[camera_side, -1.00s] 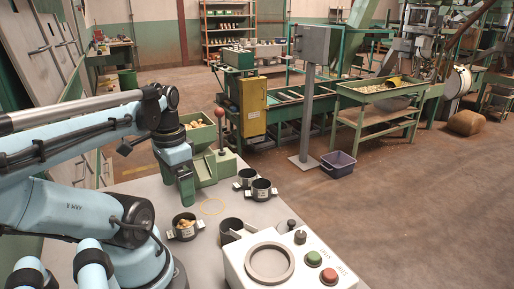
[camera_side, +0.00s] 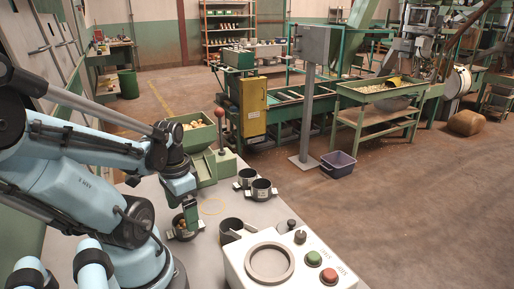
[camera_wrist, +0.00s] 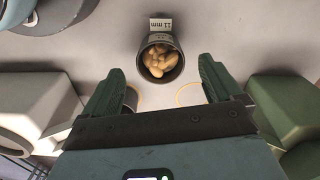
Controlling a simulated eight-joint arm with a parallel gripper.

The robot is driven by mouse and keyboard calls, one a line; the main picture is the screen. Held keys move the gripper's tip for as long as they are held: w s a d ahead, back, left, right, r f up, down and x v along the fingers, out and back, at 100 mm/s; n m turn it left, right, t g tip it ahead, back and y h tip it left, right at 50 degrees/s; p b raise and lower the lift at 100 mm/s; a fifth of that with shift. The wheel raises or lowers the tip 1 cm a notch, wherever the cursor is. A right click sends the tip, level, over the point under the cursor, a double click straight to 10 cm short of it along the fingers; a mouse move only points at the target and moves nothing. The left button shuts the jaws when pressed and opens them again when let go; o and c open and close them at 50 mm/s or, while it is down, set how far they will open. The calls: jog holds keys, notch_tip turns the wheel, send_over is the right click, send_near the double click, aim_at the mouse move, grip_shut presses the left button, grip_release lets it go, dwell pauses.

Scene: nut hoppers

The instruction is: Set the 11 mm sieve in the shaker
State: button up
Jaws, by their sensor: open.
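The 11 mm sieve (camera_wrist: 160,62) is a small dark round cup with several nuts in it and a white "11 mm" tag. In the side view the sieve (camera_side: 181,235) stands on the grey table, partly hidden by my gripper. My gripper (camera_side: 190,225) points down just over it. The shaker (camera_side: 247,277) is a pale box with an empty-looking round ring seat (camera_side: 270,263), at the front right.
A dark cup (camera_side: 231,226) stands between sieve and shaker. Two more tagged cups (camera_side: 247,177) (camera_side: 262,190) stand behind. A green hopper (camera_side: 205,170) with a red-knobbed lever is at the back. A thin yellow ring (camera_side: 213,206) lies on the clear tabletop.

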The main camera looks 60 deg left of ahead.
jog(key=shift+f, duration=2.05)
jog(key=c, duration=1.2)
jog(key=shift+c, duration=0.2)
jog(key=shift+r, duration=0.2)
